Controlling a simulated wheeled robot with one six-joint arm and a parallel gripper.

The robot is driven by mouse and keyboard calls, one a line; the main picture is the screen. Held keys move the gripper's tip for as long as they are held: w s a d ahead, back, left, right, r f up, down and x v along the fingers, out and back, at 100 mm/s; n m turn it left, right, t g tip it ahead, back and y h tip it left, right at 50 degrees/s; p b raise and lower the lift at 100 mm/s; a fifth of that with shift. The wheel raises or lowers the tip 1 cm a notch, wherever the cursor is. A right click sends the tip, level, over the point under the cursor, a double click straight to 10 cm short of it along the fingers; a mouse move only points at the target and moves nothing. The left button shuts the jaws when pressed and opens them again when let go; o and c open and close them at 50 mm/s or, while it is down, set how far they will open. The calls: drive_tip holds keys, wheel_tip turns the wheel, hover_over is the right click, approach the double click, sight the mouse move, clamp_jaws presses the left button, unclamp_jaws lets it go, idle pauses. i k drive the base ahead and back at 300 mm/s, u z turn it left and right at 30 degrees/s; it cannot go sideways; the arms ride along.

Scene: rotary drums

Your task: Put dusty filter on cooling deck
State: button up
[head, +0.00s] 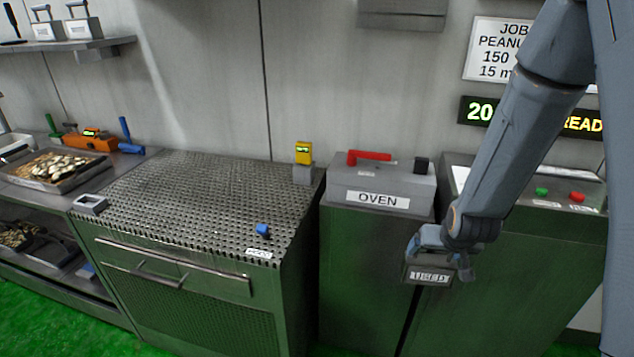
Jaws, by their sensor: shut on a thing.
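The cooling deck (185,190) is a dark perforated metal top on a cabinet left of centre. My gripper (440,254) is right of centre, in front of the oven cabinet and the panel beside it, apart from the deck. It is shut on a small dark grey box with a white label (430,275), which appears to be the dusty filter. The label is too small to read surely. My fingers and wrist cover the top of the box.
On the deck are a grey open frame (90,204), a blue knob-like piece (263,231) and a yellow display unit (304,153) at the back right. The deck's middle is clear. The oven box (380,185) with a red handle stands right of it. A food tray (58,168) lies left.

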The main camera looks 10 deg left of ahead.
sight(189, 197)
drive_tip(key=z, duration=2.65)
drive_tip(key=k, duration=2.55)
drive_tip(key=u, duration=0.85)
